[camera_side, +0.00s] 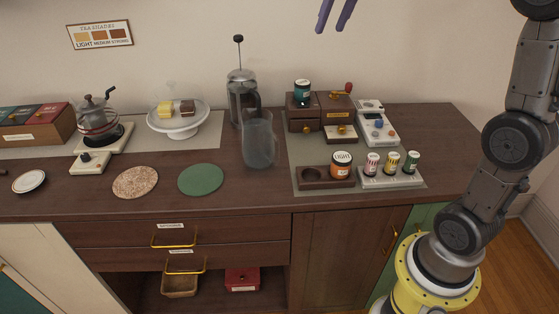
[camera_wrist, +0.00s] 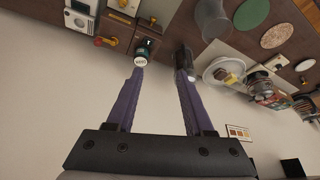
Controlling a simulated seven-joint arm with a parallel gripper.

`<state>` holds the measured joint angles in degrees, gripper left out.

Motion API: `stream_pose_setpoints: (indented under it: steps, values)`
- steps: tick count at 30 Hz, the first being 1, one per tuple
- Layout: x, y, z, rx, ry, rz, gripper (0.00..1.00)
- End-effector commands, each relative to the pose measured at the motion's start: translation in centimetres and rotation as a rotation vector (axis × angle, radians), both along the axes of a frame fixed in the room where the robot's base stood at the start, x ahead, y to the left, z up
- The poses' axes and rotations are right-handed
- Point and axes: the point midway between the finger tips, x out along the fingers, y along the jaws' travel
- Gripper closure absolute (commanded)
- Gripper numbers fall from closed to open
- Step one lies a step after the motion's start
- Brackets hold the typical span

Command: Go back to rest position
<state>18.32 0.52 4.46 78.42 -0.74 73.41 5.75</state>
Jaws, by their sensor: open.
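My gripper (camera_side: 336,14) shows at the top edge of the side view, its two purple fingers apart, empty and high above the counter. In the wrist view my gripper (camera_wrist: 160,85) is also open with nothing between the fingers. My arm stands at the right of the side view, and its upper part runs out of the picture. The wrist view looks toward the wall and the counter, which appears upside down.
The wooden counter (camera_side: 240,196) holds a French press (camera_side: 242,92), a glass jug (camera_side: 258,142), a cake stand (camera_side: 178,125), a kettle on a burner (camera_side: 97,117), a coffee grinder (camera_side: 337,108) and several small jars. The air around my gripper is clear.

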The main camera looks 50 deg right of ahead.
Motion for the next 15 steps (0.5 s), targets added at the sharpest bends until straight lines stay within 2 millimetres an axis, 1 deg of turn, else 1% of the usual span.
stream_pose_setpoints:
  steps: [1,3,5,6,8,9,11,12,14,15]
  values:
    - [-1.9,2.2,0.5,-0.007,-0.018,0.040,0.47]
    - [-4.4,4.5,0.6,-0.014,-0.039,0.089,0.47]
    - [-6.6,6.4,0.3,-0.020,-0.054,0.132,0.47]
    - [-8.2,7.5,-0.1,-0.022,-0.064,0.159,0.47]
    - [-10.5,9.0,-0.9,-0.026,-0.080,0.200,0.47]
    - [-12.1,9.9,-1.7,-0.028,-0.088,0.227,0.47]
    - [-14.3,11.0,-3.0,-0.032,-0.100,0.265,0.47]
    - [-15.8,11.6,-4.1,-0.033,-0.104,0.290,0.47]
    - [-17.8,12.4,-5.9,-0.036,-0.110,0.324,0.47]
    - [-19.0,12.7,-7.1,-0.037,-0.114,0.343,0.47]
